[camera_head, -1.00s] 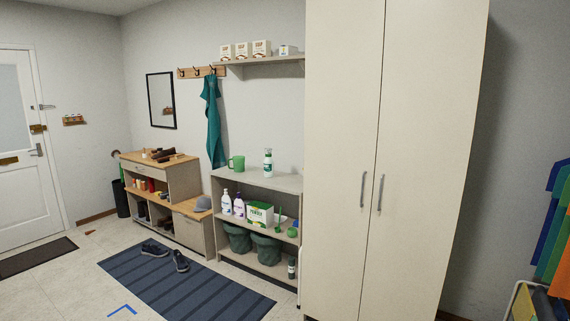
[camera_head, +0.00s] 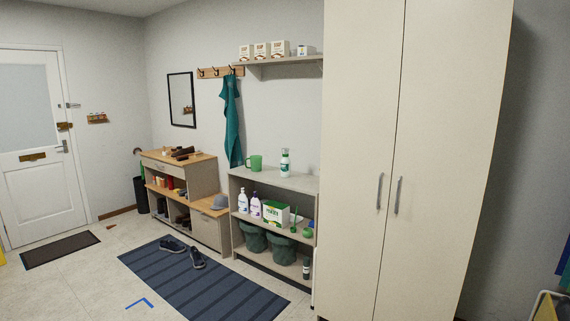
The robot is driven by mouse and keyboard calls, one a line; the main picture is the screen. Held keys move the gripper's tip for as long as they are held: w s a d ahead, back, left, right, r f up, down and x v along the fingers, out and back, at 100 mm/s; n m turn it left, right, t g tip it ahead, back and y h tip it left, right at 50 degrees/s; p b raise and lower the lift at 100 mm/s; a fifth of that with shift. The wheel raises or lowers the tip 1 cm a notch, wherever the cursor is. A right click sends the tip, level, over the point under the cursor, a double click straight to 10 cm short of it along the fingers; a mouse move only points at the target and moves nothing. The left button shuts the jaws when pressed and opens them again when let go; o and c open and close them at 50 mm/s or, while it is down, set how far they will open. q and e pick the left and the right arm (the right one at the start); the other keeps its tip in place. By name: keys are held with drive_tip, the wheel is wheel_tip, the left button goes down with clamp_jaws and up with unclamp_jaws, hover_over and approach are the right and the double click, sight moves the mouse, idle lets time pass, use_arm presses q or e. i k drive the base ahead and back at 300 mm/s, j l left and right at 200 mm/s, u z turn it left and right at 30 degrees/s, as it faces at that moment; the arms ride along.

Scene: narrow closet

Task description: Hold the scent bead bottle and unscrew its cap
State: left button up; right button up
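Neither of my grippers is in view.
The shelf unit's lower levels hold white bottles (camera_head: 249,205), a green-and-white box (camera_head: 276,212) and dark green bins (camera_head: 285,248). A tall closed cabinet (camera_head: 364,150) stands right of it. Shoes (camera_head: 173,245) lie on a blue striped rug (camera_head: 205,283).

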sight(285, 163)
drive_tip(key=i+j+u, duration=0.1)
drive_tip(key=i, duration=1.55)
drive_tip(key=i+j+u, duration=0.1)
drive_tip(key=i, duration=1.55)
